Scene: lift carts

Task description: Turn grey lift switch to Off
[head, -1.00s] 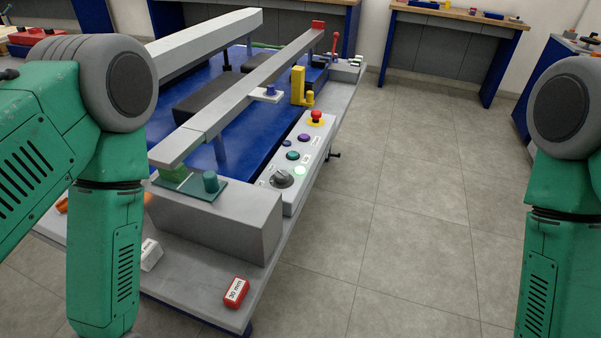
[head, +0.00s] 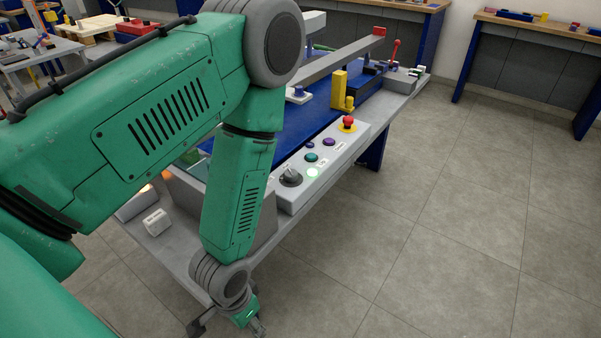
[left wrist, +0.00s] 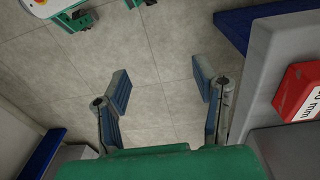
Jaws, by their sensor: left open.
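The grey lift switch, a dark grey rotary knob (head: 290,177), sits on the near end of the light grey control panel (head: 318,168) in the head view. The knob is not in the left wrist view. My right gripper is not in the head view.
A red emergency stop button (head: 347,124) and a yellow block (head: 339,89) stand farther along the cart. A red block (left wrist: 298,92) lies on the cart edge beside my left gripper. Floor on the right is clear.

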